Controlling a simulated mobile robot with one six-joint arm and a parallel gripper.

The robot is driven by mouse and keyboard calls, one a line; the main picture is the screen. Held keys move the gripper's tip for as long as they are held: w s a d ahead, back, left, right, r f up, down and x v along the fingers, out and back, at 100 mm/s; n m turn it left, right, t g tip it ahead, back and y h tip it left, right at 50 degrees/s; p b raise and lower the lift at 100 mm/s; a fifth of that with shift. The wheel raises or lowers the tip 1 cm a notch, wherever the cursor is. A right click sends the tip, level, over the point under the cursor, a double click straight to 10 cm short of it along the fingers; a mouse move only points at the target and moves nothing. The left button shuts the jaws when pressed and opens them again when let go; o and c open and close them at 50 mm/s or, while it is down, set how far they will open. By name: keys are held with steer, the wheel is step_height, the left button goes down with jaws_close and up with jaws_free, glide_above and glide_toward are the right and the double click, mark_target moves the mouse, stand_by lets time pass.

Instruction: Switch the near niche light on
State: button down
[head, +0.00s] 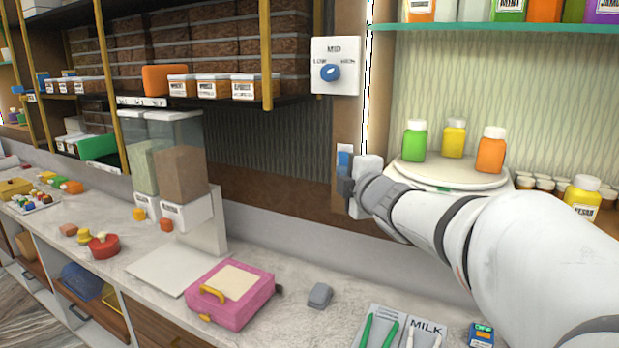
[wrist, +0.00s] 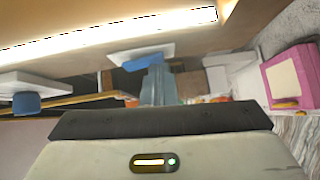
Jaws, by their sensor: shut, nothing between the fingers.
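A small switch with a blue rocker (head: 344,158) is on the brown post left of the right-hand niche. In the wrist view, the pale switch plate (wrist: 140,55) stands out from the brown post. My gripper (head: 347,187) is shut and empty at the post, just below and partly in front of the switch; whether it touches the switch is unclear. A bright white light strip (head: 367,90) runs up the niche's left edge and looks lit. It also shows glowing in the wrist view (wrist: 110,33). The rocker's exact tilt is too small to tell.
A dial plate (head: 335,80) with a blue knob is above the switch. A turntable (head: 452,174) with three jars stands right of my gripper, behind my arm. Below are a pink box (head: 232,296), a grey block (head: 320,295) and a milk-labelled sheet (head: 428,327) on the counter.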

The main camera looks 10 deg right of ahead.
steer(key=s+f+b, duration=0.1)
steer(key=s, duration=1.2)
steer(key=shift+a+f+b, duration=0.15)
steer(key=shift+a+b, duration=0.2)
steer(key=s+d+f+m+g+h, duration=0.3)
steer(key=d+f+m+g+h, duration=0.2)
steer(key=f+m, duration=0.6)
steer(key=s+a+f+m+g+y, duration=0.1)
steer(key=s+a+f+m+g, duration=0.2)
steer(key=s+f, duration=0.3)
steer(key=s+a+f+m+g+y, duration=0.1)
steer(key=s+a+f+m+g, duration=0.2)
steer(key=s+f+m+g, duration=0.2)
steer(key=shift+s+a+f+g, duration=0.3)
steer(key=shift+s+f, duration=0.1)
steer(key=shift+s, duration=0.65)
